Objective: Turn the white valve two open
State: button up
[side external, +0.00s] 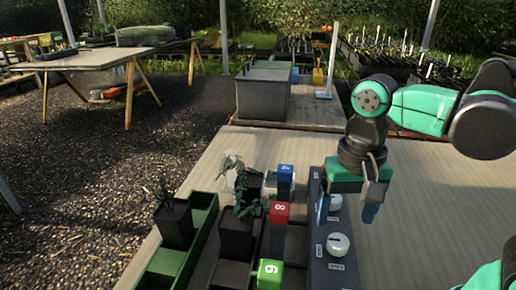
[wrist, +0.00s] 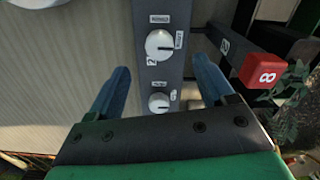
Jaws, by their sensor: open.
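A dark valve panel (side external: 325,272) carries white round valves. The front valve (side external: 338,244) has an OPEN label in front of it and another label at its left. In the wrist view a "2" is printed beside this valve (wrist: 157,44); its dark mark points right, toward the side label. Another white valve (side external: 335,202) lies behind it and also shows in the wrist view (wrist: 159,103). My gripper (side external: 347,210) is open and empty above the panel, around the rear valve as seen from the side. Its blue fingers (wrist: 160,85) show apart in the wrist view.
Left of the panel stand a red block marked 8 (side external: 279,212), a blue block (side external: 285,172) and a green block (side external: 269,274). The tabletop (side external: 430,215) right of the panel is clear.

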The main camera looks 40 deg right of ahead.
aim_at(339, 240)
jog(key=shift+f, duration=2.65)
grip_shut()
